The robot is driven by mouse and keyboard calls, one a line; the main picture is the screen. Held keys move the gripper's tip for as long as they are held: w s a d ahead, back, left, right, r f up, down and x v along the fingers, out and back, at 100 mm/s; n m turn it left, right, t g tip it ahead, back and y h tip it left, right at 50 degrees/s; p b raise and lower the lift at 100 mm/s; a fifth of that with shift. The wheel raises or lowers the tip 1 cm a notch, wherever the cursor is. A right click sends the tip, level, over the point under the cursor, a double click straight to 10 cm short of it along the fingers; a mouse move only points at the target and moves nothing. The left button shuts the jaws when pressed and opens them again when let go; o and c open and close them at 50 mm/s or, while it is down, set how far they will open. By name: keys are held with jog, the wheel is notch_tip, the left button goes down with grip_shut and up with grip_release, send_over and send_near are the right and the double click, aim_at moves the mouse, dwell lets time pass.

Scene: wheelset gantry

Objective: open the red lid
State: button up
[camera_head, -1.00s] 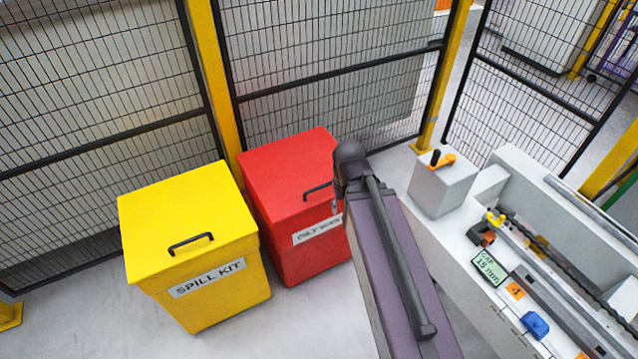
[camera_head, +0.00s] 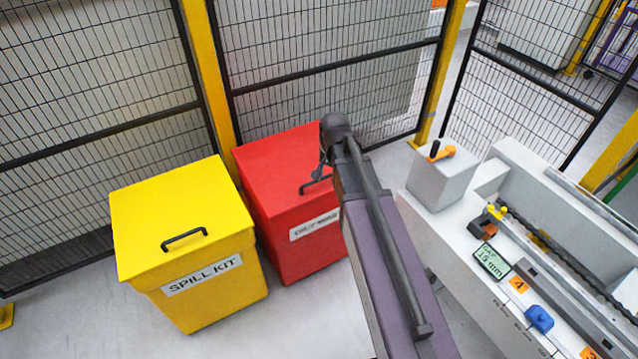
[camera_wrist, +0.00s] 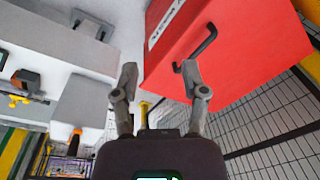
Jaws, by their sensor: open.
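The red lid (camera_head: 284,172) closes the top of the red bin (camera_head: 308,248), which has a white label on its front. Its black handle (camera_head: 316,185) is near the lid's front edge. In the wrist view the handle (camera_wrist: 199,48) shows on the red lid (camera_wrist: 238,58), just above and right of the right fingertip. My gripper (camera_wrist: 158,80) is open and empty, its fingers apart from each other and not around the handle. In the head view my arm hides the right part of the bin, and my gripper is only partly seen beside the handle.
A yellow spill kit bin (camera_head: 188,240) with its own black handle stands left of the red bin. A mesh fence (camera_head: 330,60) runs close behind both. A grey machine bench (camera_head: 470,290) with a grey block (camera_head: 440,180) lies to the right.

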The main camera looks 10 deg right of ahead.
jog(key=w+f+m+b, duration=0.3)
jog(key=w+m, duration=0.4)
jog(key=w, duration=0.6)
jog(key=shift+d+f+t, duration=0.4)
jog(key=shift+d+f, duration=0.05)
jog(key=shift+f, duration=0.15)
jog(key=shift+w+f+b, duration=0.1)
jog(key=shift+f+b, duration=0.1)
jog(key=shift+b, duration=0.25)
jog(key=f+b, duration=0.4)
jog(key=w+f+b, duration=0.1)
jog(key=f+b, duration=0.3)
jog(key=w+a+f+b, duration=0.1)
jog(key=f+b, duration=0.4)
jog(key=shift+w, duration=0.25)
jog(key=shift+f, duration=0.1)
grip_shut()
